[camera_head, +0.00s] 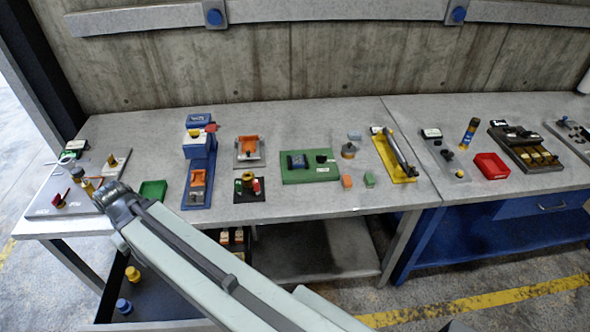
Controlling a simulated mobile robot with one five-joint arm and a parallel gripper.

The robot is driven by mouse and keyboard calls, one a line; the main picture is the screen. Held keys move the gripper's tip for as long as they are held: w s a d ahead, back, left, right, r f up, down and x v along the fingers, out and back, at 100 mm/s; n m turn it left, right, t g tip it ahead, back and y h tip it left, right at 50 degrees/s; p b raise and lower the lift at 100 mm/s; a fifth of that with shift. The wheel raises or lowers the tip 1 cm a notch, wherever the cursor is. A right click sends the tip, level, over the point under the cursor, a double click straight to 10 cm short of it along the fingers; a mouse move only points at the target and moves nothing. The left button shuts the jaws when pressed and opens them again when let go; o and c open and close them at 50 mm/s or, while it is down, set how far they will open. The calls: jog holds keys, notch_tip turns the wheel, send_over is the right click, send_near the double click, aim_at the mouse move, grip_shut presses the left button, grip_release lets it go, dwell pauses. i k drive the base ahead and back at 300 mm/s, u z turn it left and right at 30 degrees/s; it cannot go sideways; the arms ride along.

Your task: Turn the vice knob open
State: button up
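My arm reaches from the bottom right to the left end of the bench. My gripper (84,180) is at its far end, over a grey plate (48,206); it is small and dark there, and its fingers cannot be made out clearly. A brass-coloured knob (112,160) stands on a pale block just right of and behind it. A small red part (77,173) and a dark red lever (60,200) are beside it. I cannot tell for sure which part is the vice knob. Whether my gripper touches any part is also unclear.
A green tray (152,191) lies right of my wrist, then a tall blue fixture (199,150) with an orange part. Farther right are a green board (310,172), a yellow plate (392,160) and a red bin (491,166). A concrete wall closes the back.

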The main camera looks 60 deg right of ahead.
aim_at(321, 159)
jog(key=z, duration=1.7)
jog(key=k, duration=1)
jog(key=u, duration=0.85)
jog(key=i, duration=1.05)
jog(key=z, duration=0.05)
